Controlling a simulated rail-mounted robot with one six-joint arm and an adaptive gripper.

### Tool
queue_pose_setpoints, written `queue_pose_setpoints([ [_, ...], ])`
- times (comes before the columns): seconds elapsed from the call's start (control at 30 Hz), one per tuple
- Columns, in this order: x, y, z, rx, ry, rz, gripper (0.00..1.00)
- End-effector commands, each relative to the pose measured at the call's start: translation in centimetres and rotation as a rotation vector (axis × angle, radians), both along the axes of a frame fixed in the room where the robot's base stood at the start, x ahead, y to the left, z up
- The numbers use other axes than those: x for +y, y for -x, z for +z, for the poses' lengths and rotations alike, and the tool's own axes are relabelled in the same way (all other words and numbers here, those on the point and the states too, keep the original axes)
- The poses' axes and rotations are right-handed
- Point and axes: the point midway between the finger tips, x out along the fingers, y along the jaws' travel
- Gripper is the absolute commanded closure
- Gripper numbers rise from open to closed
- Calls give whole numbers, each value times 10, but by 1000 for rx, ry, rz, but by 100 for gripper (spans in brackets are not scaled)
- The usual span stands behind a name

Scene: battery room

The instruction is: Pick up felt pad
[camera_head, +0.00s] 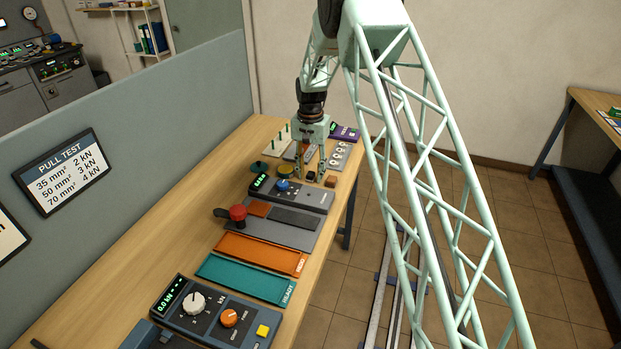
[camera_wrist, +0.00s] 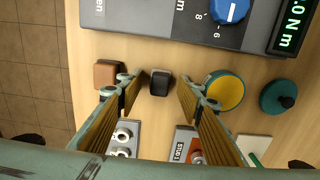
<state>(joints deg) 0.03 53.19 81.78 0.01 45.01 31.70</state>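A small dark grey block (camera_wrist: 160,82), which may be the felt pad, lies on the wooden table below and between my fingertips in the wrist view. It has no label that I can read. My gripper (camera_wrist: 163,88) is open, with a gap on both sides of this block and nothing held. In the camera_head view, my gripper (camera_head: 310,172) points down over the far part of the table. The small block (camera_head: 310,176) is hard to make out there.
A brown block (camera_wrist: 120,75) lies close to the left finger, and a yellow-topped teal round piece (camera_wrist: 226,90) close to the right one. A dark teal knob (camera_wrist: 278,97) stands farther right. A torque meter (camera_head: 290,193) stands in front. The orange mat (camera_head: 260,254) lies nearer.

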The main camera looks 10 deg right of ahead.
Motion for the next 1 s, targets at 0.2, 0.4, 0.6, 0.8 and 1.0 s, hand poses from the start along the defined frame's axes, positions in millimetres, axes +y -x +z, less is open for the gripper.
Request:
queue_pose_setpoints([
  [0.2,0,0,0,0,0,0,66],
  [0.4,0,0,0,0,0,0,66],
  [0.6,0,0,0,0,0,0,74],
  [0.8,0,0,0,0,0,0,89],
  [1.0,0,0,0,0,0,0,89],
])
